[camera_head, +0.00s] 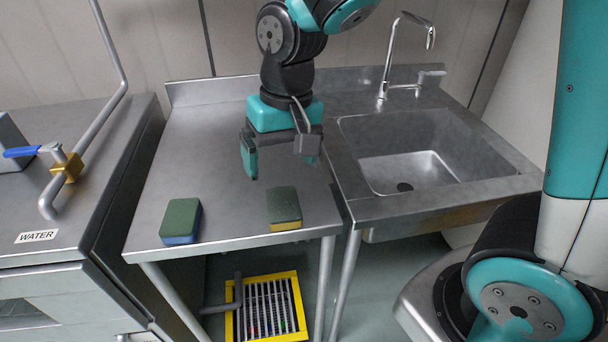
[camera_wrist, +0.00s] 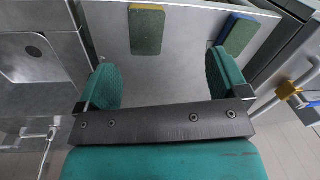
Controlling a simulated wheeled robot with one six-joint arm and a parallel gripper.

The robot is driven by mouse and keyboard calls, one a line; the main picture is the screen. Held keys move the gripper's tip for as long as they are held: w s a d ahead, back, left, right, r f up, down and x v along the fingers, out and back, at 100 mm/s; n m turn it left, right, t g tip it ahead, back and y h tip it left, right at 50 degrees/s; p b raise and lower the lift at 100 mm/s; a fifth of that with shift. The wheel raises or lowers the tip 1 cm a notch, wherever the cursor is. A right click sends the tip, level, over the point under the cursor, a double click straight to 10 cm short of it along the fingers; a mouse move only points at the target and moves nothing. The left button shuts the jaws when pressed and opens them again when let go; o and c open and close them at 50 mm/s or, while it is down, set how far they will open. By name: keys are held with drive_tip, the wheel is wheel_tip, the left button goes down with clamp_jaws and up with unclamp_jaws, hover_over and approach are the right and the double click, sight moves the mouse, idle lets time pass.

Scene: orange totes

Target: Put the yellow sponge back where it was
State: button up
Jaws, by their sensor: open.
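The yellow sponge (camera_head: 284,206) lies flat near the front edge of the steel table, toward its right side. Its dark green scouring face is up and its yellow side shows at the front. It also shows in the wrist view (camera_wrist: 147,32), top centre, beyond the fingers. My gripper (camera_head: 280,163) is open and empty above the table, behind the yellow sponge and apart from it. In the wrist view, my gripper (camera_wrist: 164,82) has its two teal fingers spread wide with only bare table between them.
A blue sponge (camera_head: 181,220), green face up, lies left of the yellow one near the front edge. A sink (camera_head: 420,150) with a faucet (camera_head: 390,70) stands right. A counter with a pipe and blue-handled valve (camera_head: 58,155) stands left. The table's back left is clear.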

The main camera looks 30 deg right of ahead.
drive_tip(key=s+a+r+n+y, duration=0.1)
drive_tip(key=s+r+n, duration=0.1)
drive_tip(key=s, duration=0.5)
drive_tip(key=s+a+r+n+y, duration=0.1)
drive_tip(key=s+r+n, duration=0.1)
drive_tip(key=s+n, duration=0.3)
drive_tip(key=shift+s+r+y, duration=0.35)
drive_tip(key=shift+s+y, duration=0.05)
drive_tip(key=shift+s, duration=0.65)
drive_tip(key=shift+a+r, duration=0.1)
drive_tip(key=shift+r, duration=0.05)
